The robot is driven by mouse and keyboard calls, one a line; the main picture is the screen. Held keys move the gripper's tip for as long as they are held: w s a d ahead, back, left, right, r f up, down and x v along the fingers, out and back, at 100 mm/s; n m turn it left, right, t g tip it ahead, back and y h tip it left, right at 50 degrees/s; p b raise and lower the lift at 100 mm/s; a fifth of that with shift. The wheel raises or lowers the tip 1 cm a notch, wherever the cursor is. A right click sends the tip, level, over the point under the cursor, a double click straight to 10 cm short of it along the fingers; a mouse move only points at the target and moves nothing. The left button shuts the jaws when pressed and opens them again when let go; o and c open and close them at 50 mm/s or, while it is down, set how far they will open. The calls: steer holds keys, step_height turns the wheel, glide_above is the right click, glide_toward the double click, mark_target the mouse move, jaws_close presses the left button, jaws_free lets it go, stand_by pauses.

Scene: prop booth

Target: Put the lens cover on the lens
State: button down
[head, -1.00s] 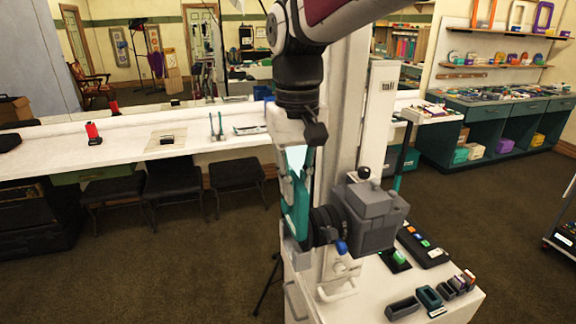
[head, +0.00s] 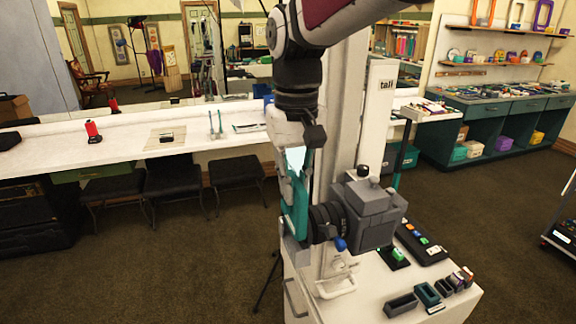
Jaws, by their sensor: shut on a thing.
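A grey boxy camera (head: 375,213) stands at the white counter, with its short dark lens (head: 323,222) pointing left. A blue knob (head: 341,244) sits low beside the lens. My gripper (head: 298,180) hangs down just left of the camera and is shut on a teal, plate-like piece, which seems to be the lens cover (head: 298,212). The cover is upright, in front of the lens. From this side I cannot tell whether the cover touches the lens or a small gap is left. The fingertips are partly hidden against the cover.
The white counter top (head: 370,296) carries a dark strip with coloured buttons (head: 420,243), a green button block (head: 397,256) and several small dark boxes (head: 428,294). A tall white panel rises behind the camera.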

steer(key=shift+f, duration=0.25)
steer(key=shift+f, duration=0.65)
steer(key=shift+f, duration=0.2)
steer(key=shift+f, duration=0.6)
steer(key=c, duration=1.5)
jaws_free()
steer(key=shift+r, duration=0.1)
steer(key=shift+r+p, duration=1.15)
steer(key=shift+r, duration=2.3)
